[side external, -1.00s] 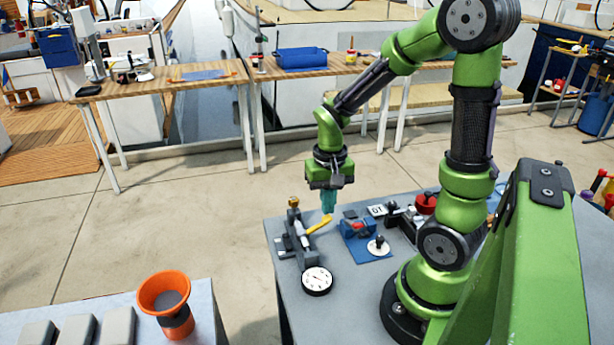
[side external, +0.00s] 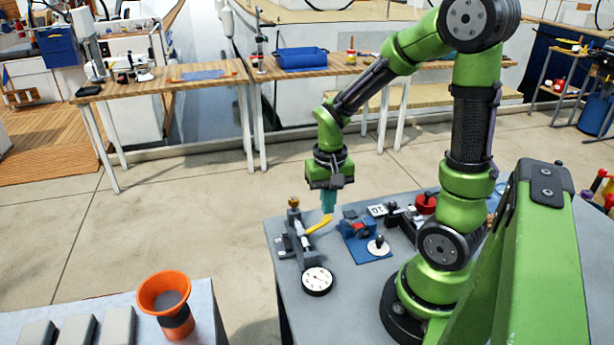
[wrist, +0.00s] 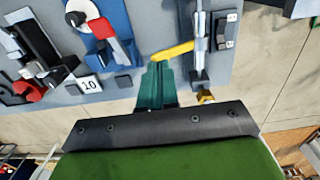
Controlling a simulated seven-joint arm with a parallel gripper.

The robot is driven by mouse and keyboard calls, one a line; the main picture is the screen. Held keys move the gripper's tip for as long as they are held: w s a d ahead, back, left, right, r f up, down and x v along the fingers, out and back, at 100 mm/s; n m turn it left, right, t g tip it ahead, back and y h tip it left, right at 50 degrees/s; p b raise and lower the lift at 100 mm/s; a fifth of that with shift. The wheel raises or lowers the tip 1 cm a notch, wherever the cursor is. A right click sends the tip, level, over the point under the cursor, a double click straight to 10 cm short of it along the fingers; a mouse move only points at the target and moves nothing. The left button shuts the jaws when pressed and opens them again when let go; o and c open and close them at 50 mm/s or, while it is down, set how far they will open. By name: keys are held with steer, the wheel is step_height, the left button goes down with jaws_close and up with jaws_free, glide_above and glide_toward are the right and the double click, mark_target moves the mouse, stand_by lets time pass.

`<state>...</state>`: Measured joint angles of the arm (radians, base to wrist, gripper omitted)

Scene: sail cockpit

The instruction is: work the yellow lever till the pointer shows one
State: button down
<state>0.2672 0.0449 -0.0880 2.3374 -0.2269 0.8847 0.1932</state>
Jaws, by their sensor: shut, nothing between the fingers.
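The yellow lever (side external: 319,224) sticks out to the right from a grey clamp-like fixture (side external: 303,246) on the grey table. It also shows in the wrist view (wrist: 173,51). My gripper (side external: 327,209) has teal fingers, shut and empty, pointing down just above the lever's free end. In the wrist view the fingertips (wrist: 157,68) are right beside that end; I cannot tell whether they touch. A round white dial (side external: 317,280) with a black rim lies in front of the fixture. Its pointer is too small to read here, and the dial is outside the wrist view.
A blue plate with a red-handled part (side external: 362,231) and a white disc with a black knob (side external: 378,247) stand right of the lever. A number card (side external: 377,210) and a red round part (side external: 426,203) are behind. An orange funnel (side external: 165,293) stands on a separate table.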

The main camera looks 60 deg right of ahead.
steer(key=shift+f, duration=0.1)
stand_by(0.4)
steer(key=shift+f, duration=2.2)
steer(key=shift+r, duration=3.35)
steer(key=shift+a+f, duration=0.1)
steer(key=shift+a, duration=0.05)
steer(key=s+a+r+n+t+y, duration=0.2)
steer(key=a+r+n+t, duration=0.3)
steer(key=a+r, duration=0.7)
steer(key=shift+a+r+t, duration=0.25)
steer(key=shift+r+t, duration=0.6)
steer(key=shift+t, duration=0.25)
